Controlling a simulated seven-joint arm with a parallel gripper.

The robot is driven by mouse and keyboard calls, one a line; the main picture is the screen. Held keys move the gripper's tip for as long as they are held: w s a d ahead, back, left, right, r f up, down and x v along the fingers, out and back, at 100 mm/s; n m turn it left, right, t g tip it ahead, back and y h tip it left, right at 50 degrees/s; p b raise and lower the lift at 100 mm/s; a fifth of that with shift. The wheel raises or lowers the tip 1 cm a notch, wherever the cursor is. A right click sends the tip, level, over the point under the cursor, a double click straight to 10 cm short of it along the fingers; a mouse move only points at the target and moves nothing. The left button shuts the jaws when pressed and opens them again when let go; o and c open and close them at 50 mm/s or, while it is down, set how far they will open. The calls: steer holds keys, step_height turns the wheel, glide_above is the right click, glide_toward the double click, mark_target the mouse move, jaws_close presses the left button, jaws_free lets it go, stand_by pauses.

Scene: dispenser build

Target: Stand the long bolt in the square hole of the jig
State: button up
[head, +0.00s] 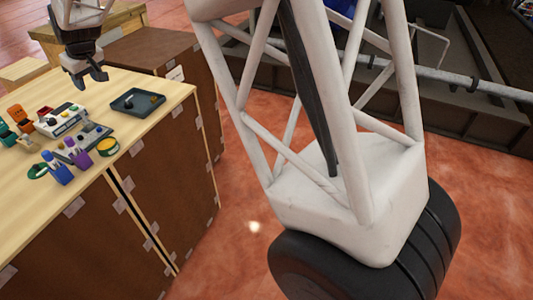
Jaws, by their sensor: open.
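My gripper (90,80) is open and empty at the upper left, pointing down above the back part of the wooden worktop. It is apart from the things below it. A low grey block (93,136) near the middle of the worktop may be the jig, but its holes are too small to make out. I cannot pick out the long bolt for certain. A dark tray (119,109) lies to the right of the gripper, with small dark and orange-brown items in it.
A white device (58,122) with coloured parts, orange (17,113) and teal (7,133) items, blue (60,172) and purple (81,158) holders, a green ring (38,171) and a yellow-green round item (108,146) crowd the worktop. Its front (50,215) is bare.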

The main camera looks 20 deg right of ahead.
steer(key=s+d+r+m+h, duration=0.1)
steer(key=s+d+r+m, duration=0.15)
steer(key=s+d, duration=0.85)
steer(key=s+d+r+m+h, duration=0.1)
steer(key=s+d+r+m, duration=0.15)
steer(key=s+d, duration=0.9)
steer(key=s+d+f+m, duration=0.1)
steer(key=s+d+f, duration=0.2)
steer(key=s+d, duration=0.5)
steer(key=s+d+f+m+h, duration=0.1)
steer(key=s+d+f+m, duration=0.1)
steer(key=s+d, duration=0.7)
steer(key=s+f, duration=0.1)
steer(key=s, duration=0.7)
steer(key=shift+s+m+g, duration=0.2)
steer(key=shift+m+g, duration=0.1)
